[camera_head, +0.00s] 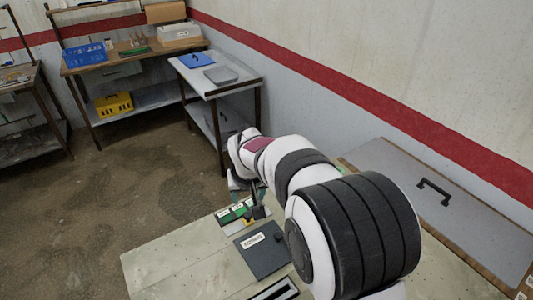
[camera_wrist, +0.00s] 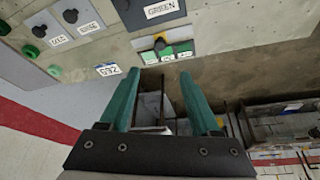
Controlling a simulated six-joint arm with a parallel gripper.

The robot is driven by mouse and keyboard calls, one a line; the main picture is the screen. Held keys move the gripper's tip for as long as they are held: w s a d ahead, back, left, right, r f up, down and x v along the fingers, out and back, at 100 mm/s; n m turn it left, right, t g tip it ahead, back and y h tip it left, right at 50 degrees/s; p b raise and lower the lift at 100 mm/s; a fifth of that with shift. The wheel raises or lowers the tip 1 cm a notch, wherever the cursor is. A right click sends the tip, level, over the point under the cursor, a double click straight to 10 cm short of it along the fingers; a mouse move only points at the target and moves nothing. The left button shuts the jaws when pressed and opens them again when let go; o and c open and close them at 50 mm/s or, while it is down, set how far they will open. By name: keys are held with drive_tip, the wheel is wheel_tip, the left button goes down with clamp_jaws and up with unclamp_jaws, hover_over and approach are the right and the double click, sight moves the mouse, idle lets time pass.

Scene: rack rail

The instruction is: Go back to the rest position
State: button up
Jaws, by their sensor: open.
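My gripper (camera_wrist: 159,74) is open, with its two teal fingers apart and nothing visible held between them in the wrist view. In the head view its end (camera_head: 238,188) is partly hidden by my white and black arm, near the far edge of the pale work table (camera_head: 160,265). A green panel (camera_head: 236,211) with white labels and a yellow and black part lies on the table just below the gripper in the picture. The same panel (camera_wrist: 181,49) shows ahead of the fingertips in the wrist view, apart from them.
A dark grey plate (camera_head: 262,256) with a white label lies on the table. In the wrist view, a grey plate (camera_wrist: 164,22) labelled GREEN and several green and black knobs show. A grey board (camera_head: 400,180) with a black handle is at right. Benches stand at the back.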

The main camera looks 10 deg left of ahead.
drive_tip(key=s+d+r+m+g, duration=0.1)
drive_tip(key=s+d+r+m, duration=0.3)
drive_tip(key=s+d, duration=0.6)
drive_tip(key=s+d+m+g, duration=0.1)
drive_tip(key=s+d+m, duration=0.1)
drive_tip(key=s+d, duration=0.2)
drive_tip(key=s+d+m+g, duration=0.1)
drive_tip(key=s+d+m, duration=0.1)
drive_tip(key=s, duration=0.8)
drive_tip(key=s+d+m+g, duration=0.1)
drive_tip(key=s+d+m, duration=0.1)
drive_tip(key=s+d, duration=0.3)
drive_tip(key=s, duration=0.2)
drive_tip(key=shift+s+d, duration=0.3)
drive_tip(key=shift+d, duration=0.05)
